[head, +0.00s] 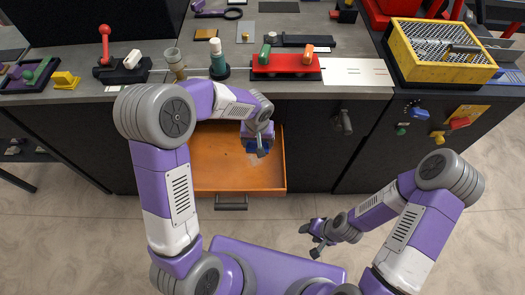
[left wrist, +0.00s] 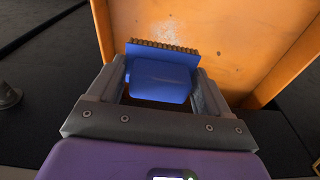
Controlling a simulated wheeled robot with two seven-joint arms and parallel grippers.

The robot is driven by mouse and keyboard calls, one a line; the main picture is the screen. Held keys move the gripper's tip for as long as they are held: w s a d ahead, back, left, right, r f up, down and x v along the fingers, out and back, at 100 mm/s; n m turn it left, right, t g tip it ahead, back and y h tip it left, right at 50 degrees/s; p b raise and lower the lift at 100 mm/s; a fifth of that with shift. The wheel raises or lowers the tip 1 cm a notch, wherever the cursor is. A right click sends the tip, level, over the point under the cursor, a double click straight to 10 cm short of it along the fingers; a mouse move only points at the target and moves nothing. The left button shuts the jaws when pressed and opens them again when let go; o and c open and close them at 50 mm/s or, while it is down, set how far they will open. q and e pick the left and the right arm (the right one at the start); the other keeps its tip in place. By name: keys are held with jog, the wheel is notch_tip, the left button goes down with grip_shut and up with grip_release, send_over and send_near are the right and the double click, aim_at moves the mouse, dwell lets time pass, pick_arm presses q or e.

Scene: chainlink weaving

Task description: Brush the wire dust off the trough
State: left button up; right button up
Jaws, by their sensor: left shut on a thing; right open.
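The trough (head: 224,180) is an orange open drawer pulled out from the dark bench front. It fills the back of the left wrist view (left wrist: 227,50). My left gripper (head: 260,148) is over the trough and shut on a blue brush (left wrist: 160,78) with brown bristles pointing away from me. Grey wire dust (left wrist: 175,12) is scattered on the orange floor beyond the bristles. More grey specks show beside the brush at the right. Whether the bristles touch the floor I cannot tell. My right gripper (head: 318,245) is open and empty, low in front of the bench.
The drawer handle (head: 231,203) sticks out at the front. Knobs (head: 437,134) jut from the right cabinet. The floor in front is clear.

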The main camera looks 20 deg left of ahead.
aim_at(263, 143)
pick_arm(q)
jog(key=w+f+b, duration=0.1)
jog(key=w+d+f+n+b, duration=0.1)
jog(key=f, duration=0.1)
jog(key=shift+d+b, duration=0.2)
jog(key=shift+b, duration=0.2)
pick_arm(e)
notch_tip(263, 143, down, 4)
jog(key=shift+w+f, duration=0.1)
